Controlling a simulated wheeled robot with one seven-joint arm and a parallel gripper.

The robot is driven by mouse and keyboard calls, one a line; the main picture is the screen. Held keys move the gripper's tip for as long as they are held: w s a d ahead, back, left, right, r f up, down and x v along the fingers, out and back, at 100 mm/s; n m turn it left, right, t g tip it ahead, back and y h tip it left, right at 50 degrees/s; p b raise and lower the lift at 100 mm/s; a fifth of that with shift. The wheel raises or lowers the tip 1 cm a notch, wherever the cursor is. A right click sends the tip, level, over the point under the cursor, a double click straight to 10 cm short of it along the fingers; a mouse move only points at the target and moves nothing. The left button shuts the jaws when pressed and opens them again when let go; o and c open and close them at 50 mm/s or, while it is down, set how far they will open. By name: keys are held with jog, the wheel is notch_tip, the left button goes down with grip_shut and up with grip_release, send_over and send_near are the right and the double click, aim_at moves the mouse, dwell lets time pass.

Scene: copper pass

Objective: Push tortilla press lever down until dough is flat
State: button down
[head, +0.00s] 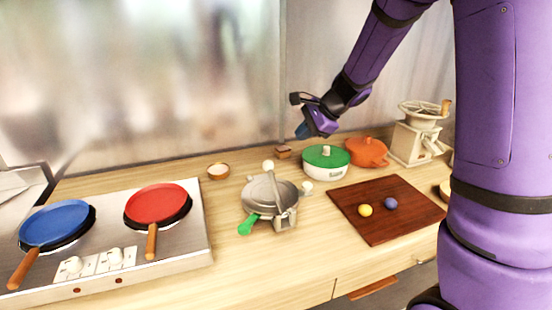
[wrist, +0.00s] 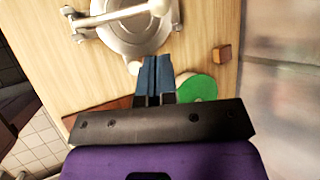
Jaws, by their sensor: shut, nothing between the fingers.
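I see no dough; whether any lies inside the press is hidden. My gripper (head: 302,131) is above and behind the press, to its right, apart from it. Its blue fingers (wrist: 154,62) are shut and empty.
A green-lidded pot (head: 326,158), an orange pot (head: 367,152) and a grinder (head: 416,140) stand at the back right. A dark board (head: 385,222) holds a yellow and a blue ball. A stove (head: 112,235) with two pans is left. A small brown block (head: 283,152) is behind the press.

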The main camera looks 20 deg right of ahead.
aim_at(272, 163)
jog(key=x, duration=1.2)
jog(key=shift+w+a+f, duration=0.15)
jog(key=shift+a+f, duration=0.05)
jog(key=shift+f, duration=0.1)
jog(key=shift+w+f, duration=0.4)
jog(key=shift+f, duration=0.15)
jog(key=shift+r, duration=0.1)
